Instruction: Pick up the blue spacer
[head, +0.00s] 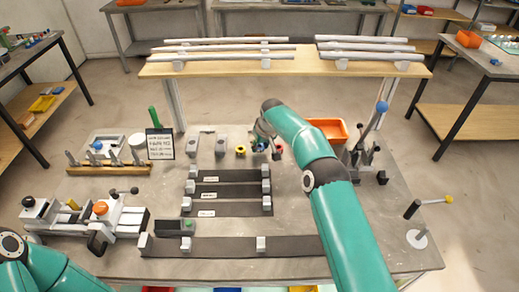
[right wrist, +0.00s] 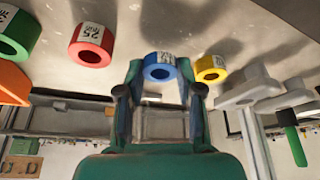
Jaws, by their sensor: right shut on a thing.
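The blue spacer (right wrist: 160,66), a ring with a white label, sits between the fingertips of my right gripper (right wrist: 158,75) in the right wrist view. The gripper is shut on it. Whether the spacer still touches the table is hard to tell. In the head view my right gripper (head: 262,146) is over the table's middle, and the arm and fingers mostly hide the spacer. Of my left arm only a part shows at the lower left; its gripper is out of view.
A yellow spacer (right wrist: 211,68) is close beside the blue one; red (right wrist: 91,44) and green (right wrist: 19,33) spacers are on the other side. An orange bin (head: 328,128) is right of the gripper. Dark slotted bars (head: 228,190) lie in front. A raised shelf (head: 280,66) with tubes spans the back.

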